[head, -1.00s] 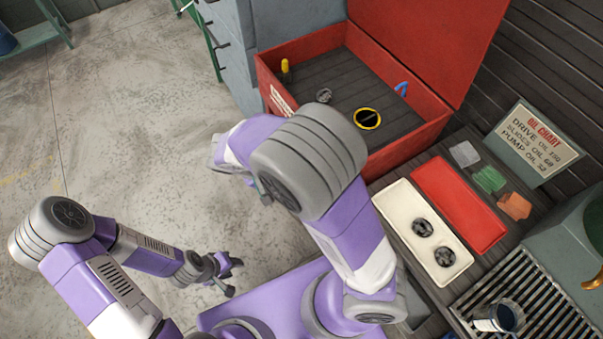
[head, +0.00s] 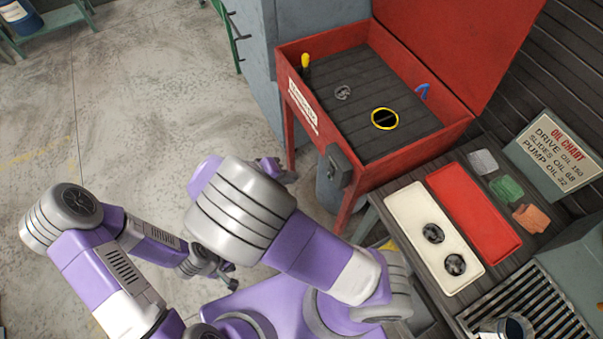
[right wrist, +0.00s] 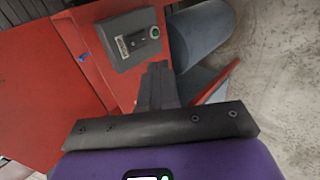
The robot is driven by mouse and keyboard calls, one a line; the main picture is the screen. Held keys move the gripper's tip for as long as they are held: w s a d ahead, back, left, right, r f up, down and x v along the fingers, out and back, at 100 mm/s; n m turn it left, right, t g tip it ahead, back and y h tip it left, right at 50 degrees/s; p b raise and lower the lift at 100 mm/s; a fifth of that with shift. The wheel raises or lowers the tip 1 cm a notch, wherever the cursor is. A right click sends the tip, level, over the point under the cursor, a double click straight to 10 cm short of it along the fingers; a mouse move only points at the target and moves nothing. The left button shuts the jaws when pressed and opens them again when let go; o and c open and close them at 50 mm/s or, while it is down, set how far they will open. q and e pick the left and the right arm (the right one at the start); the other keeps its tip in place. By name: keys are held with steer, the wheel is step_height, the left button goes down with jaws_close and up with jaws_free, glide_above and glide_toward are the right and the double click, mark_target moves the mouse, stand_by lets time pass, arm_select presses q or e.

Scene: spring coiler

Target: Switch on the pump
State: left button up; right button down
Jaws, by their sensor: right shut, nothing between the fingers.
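A grey switch box (head: 338,165) is fixed to the front of the red parts washer (head: 375,165), near a front leg. My right gripper (head: 288,174) is to the left of the box in the head view, partly hidden by my arm. In the right wrist view its shut, empty fingers (right wrist: 158,70) point at the box's lower edge; contact cannot be told.
The washer basin holds a yellow-handled tool (head: 305,65), a small metal part (head: 343,92) and a yellow-ringed drain (head: 385,119). A bench at right carries a white tray (head: 405,200) with two dark parts and a red tray (head: 475,215). A grey cylinder (right wrist: 200,38) stands beside the box.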

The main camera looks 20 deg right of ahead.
mark_target(331, 170)
steer(key=b+x, duration=0.1)
steer(key=x, duration=0.5)
steer(key=d+r+b+x, duration=0.1)
steer(key=b+x, duration=0.1)
steer(key=x, duration=0.4)
steer(key=shift+d+r, duration=0.3)
steer(key=shift+r, duration=0.05)
